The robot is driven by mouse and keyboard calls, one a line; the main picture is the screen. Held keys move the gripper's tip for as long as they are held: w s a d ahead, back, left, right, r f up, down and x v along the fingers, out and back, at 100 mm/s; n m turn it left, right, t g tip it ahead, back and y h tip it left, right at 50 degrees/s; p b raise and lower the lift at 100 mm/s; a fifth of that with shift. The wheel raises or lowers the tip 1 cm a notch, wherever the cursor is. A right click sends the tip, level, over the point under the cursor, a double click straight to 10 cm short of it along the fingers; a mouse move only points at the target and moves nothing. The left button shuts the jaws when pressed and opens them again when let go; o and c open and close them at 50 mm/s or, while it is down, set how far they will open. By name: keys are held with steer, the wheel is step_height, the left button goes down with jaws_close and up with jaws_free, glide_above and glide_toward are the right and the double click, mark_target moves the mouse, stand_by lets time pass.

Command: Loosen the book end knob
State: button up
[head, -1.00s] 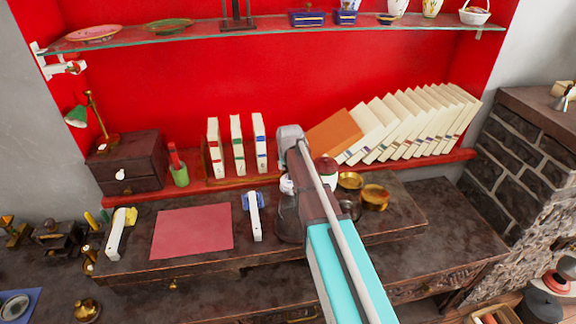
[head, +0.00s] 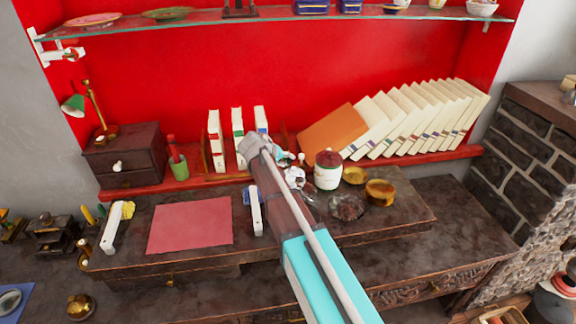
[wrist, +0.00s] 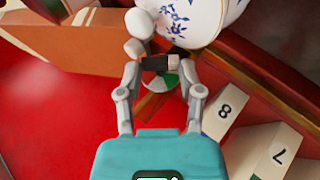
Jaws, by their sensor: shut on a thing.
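In the wrist view my gripper (wrist: 156,64) has its two grey fingers drawn in at a small round green and white knob (wrist: 160,82), which I take as the book end knob. The fingers are shut on it and the dark pads hide its upper part. In the head view the teal body of my gripper (head: 283,156) shows only in part, just right of the upright books. My arm hides the fingers and the knob there, and most of the book end.
A white teapot with blue flowers (wrist: 195,18) is close beyond the fingertips. Books numbered 8 (wrist: 225,111) and 7 (wrist: 279,153) are at right. A leaning orange book (head: 333,131) and a red-lidded jar (head: 328,170) stand right of my arm.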

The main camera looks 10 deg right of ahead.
steer(key=h+b, duration=0.1)
steer(key=b, duration=0.1)
steer(key=f+n+h+b, duration=0.1)
steer(key=h+b, duration=0.1)
steer(key=b, duration=0.1)
steer(key=h+b, duration=0.2)
steer(key=b, duration=0.1)
steer(key=shift+a+f+t, duration=0.3)
steer(key=shift+f+t, duration=0.05)
steer(key=shift+t, duration=0.05)
steer(key=shift+n+h+b, duration=0.5)
steer(key=shift+h+b, duration=0.4)
steer(key=shift+b, duration=0.2)
steer(key=shift+t+b, duration=0.3)
steer(key=shift+b, duration=0.1)
steer(key=shift+r+h, duration=0.15)
steer(key=shift+h, duration=0.25)
steer(key=o, duration=1.1)
steer(key=shift+o, duration=0.2)
